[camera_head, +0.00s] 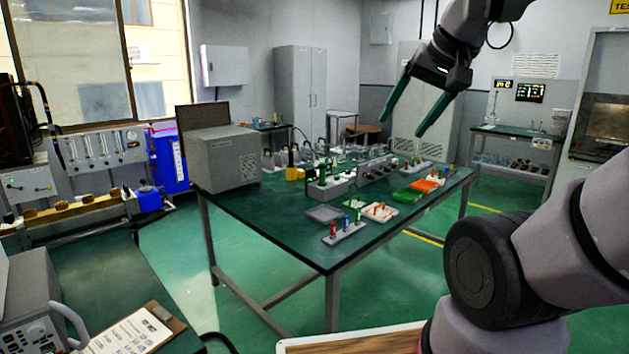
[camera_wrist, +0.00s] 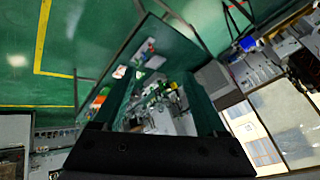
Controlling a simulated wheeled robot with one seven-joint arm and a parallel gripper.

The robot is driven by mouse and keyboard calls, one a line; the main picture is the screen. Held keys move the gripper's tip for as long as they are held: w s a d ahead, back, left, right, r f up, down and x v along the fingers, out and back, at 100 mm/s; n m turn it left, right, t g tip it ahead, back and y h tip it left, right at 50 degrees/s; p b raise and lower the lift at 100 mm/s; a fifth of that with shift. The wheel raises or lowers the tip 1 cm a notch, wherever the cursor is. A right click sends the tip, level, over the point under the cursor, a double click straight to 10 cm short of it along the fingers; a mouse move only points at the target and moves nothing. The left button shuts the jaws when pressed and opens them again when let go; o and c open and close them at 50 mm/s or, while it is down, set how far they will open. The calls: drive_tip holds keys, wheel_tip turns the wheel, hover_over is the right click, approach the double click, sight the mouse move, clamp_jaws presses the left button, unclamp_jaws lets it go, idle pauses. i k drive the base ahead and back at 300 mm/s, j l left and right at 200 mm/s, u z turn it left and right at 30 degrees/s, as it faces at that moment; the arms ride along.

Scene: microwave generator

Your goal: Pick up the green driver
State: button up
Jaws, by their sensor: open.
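A light rack (camera_head: 344,236) stands near the front corner of the green-topped table (camera_head: 285,225), with small upright red and blue handles. A small green upright piece (camera_head: 357,215) stands at its right end and looks like the green driver; it is too small to be sure. My gripper (camera_head: 401,126) is open and empty, high above the table's back right part, well apart from the rack. Its two dark green fingers also show in the wrist view (camera_wrist: 160,76), with the table's items beyond them, small and tilted.
A grey tray (camera_head: 325,213), a white tray (camera_head: 380,212) with orange pieces, a green bin (camera_head: 408,195) and an orange bin (camera_head: 425,186) lie near the rack. A grey box-shaped device (camera_head: 222,160) stands at the table's left end. Taller equipment crowds the middle.

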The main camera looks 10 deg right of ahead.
sight(322, 166)
drive_tip(key=i+l+u, duration=0.2)
drive_tip(key=u, duration=0.2)
drive_tip(key=i+l+u, duration=0.1)
drive_tip(key=l+u, duration=0.35)
drive_tip(key=i+l, duration=0.15)
drive_tip(key=l, duration=0.35)
drive_tip(key=i+l+u, duration=0.15)
drive_tip(key=l, duration=0.35)
drive_tip(key=i+l, duration=0.1)
drive_tip(key=l, duration=0.4)
drive_tip(key=i+l+u, duration=0.15)
drive_tip(key=l, duration=0.35)
